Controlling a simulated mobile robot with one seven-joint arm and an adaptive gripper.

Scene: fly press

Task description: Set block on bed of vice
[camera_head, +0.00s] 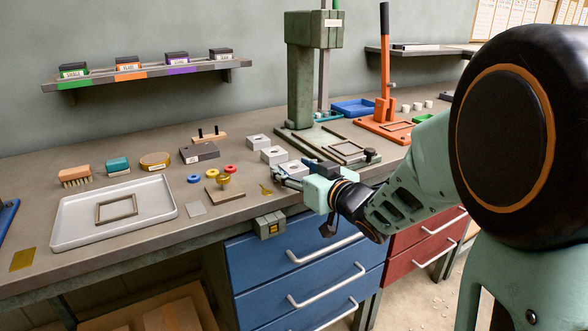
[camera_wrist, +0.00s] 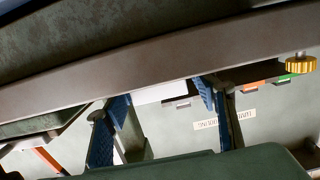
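Several pale grey blocks stand in a row on the bench. The far block (camera_head: 258,141) and the middle block (camera_head: 274,154) stand clear, and the near block (camera_head: 295,167) is at my fingers, partly hidden by them. My gripper (camera_head: 298,173) is low at the bench's front, its fingers beside the near block. In the wrist view my blue-padded fingers (camera_wrist: 165,115) are apart, with a pale surface between them; I cannot tell whether they press on it. The green vice (camera_head: 328,142), with a flat bed and a dark knob, lies just beyond my gripper, below the press.
The green fly press (camera_head: 300,85) rises behind the vice. An orange lever press (camera_head: 384,100) stands to the right. Red and blue rings, a brass weight and a white tray (camera_head: 70,222) lie to the left. Blue drawers (camera_head: 305,265) are below the bench edge.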

